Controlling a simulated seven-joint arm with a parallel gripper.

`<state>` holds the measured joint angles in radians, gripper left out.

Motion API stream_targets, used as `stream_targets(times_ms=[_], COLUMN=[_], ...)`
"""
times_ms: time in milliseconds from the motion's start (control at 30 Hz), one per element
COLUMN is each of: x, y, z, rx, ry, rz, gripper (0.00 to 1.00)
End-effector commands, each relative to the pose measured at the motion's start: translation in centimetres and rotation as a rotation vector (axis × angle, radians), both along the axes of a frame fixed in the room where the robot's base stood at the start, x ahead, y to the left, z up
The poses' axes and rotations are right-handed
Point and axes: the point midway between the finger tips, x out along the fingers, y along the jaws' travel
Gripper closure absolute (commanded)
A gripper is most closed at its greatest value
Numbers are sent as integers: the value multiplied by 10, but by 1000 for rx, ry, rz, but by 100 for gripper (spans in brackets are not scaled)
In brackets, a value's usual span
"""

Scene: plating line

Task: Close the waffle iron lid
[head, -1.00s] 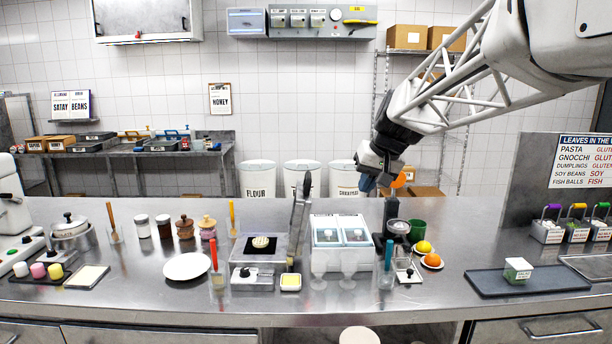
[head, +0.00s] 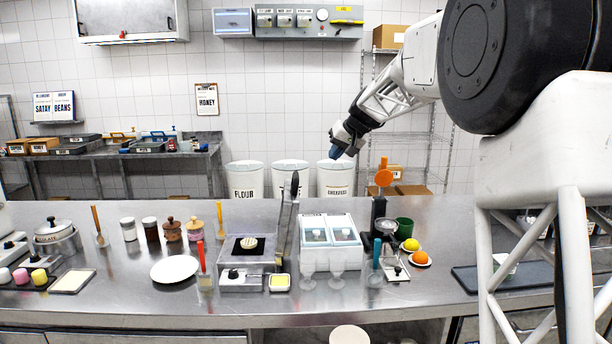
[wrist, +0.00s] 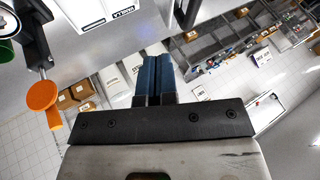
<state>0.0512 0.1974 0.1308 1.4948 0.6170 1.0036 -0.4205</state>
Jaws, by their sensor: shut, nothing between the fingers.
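The waffle iron (head: 242,283) stands on the steel counter left of the middle in the head view, with a round pale waffle on its dark lower plate. Its lid (head: 284,228) is open and stands nearly upright at the right side of the base, seen almost edge-on. A dark handle is at the lid's top. My gripper (head: 336,153) is up behind the counter, to the right of the lid and higher, apart from it. Its blue fingers, also in the wrist view (wrist: 155,62), are shut together and empty.
A white two-lidded box (head: 333,262) stands just right of the lid, with glass goblets in front. An orange-topped press (head: 383,178) stands further right, also in the wrist view (wrist: 42,95). A white plate (head: 175,268) lies left. Bins stand behind the counter.

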Motion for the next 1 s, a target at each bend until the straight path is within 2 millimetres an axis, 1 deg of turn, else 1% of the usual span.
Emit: stream_targets(times_ms=[367,567,767,1000], x=[1,3,9,22], y=[0,3,11,27], z=[0,-5,-19,-46], rx=[1,1,1,1], ry=[-1,0,2,1], rz=[0,0,0,1], gripper=[100,100,100,100])
